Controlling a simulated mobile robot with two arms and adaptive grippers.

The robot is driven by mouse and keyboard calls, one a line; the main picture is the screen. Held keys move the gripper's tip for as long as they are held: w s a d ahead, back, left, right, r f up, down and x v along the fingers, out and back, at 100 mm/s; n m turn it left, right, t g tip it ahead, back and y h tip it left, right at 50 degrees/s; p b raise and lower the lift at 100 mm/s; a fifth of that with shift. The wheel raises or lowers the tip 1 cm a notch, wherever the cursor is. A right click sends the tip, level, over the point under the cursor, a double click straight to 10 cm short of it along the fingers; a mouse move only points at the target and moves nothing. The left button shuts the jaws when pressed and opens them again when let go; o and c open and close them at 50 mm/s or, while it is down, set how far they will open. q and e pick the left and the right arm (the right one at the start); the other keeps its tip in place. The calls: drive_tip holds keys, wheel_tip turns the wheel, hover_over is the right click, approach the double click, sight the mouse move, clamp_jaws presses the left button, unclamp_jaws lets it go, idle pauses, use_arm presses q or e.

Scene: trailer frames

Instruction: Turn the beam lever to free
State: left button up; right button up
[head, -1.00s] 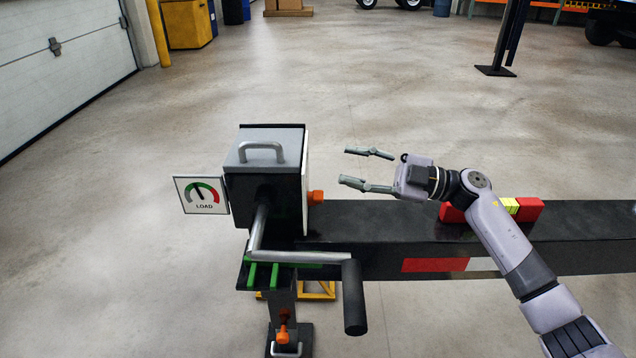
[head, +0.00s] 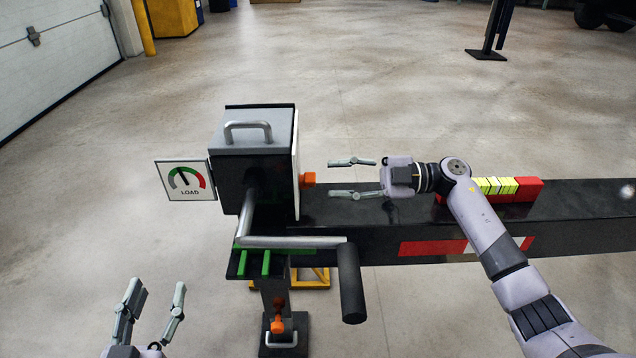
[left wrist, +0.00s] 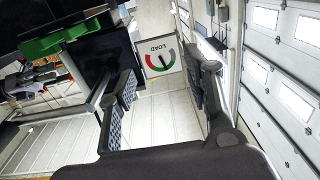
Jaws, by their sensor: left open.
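An orange knob-like lever (head: 308,179) sticks out from the right side of the grey and black box (head: 252,150) on the beam's end. My right gripper (head: 334,178) is open and empty just right of it, level with it, with a small gap in the picture. Another orange handle (head: 278,324) is low on the stand. My left gripper (head: 157,288) is open and empty at the lower left, well apart from the box. In the left wrist view its open fingers (left wrist: 168,72) show with the load gauge sign (left wrist: 158,55) beyond them.
A silver crank with a black grip (head: 351,283) juts from the box front, above green bars (head: 265,262). The load sign (head: 185,181) stands left of the box. The black beam (head: 590,213) runs right, with red and yellow blocks (head: 528,190) on it.

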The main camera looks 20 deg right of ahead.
sight(307, 180)
drive_tip(key=x, duration=0.4)
drive_tip(key=shift+w+a+b, duration=0.15)
drive_tip(key=shift+a+b, duration=0.15)
drive_tip(key=shift+a, duration=0.1)
use_arm(q)
wheel_tip(307, 180, up, 4)
drive_tip(key=shift+s+d+f+t+h, duration=0.15)
drive_tip(key=shift+t+h, duration=0.35)
drive_tip(key=shift+t, duration=0.5)
use_arm(e)
clamp_jaws()
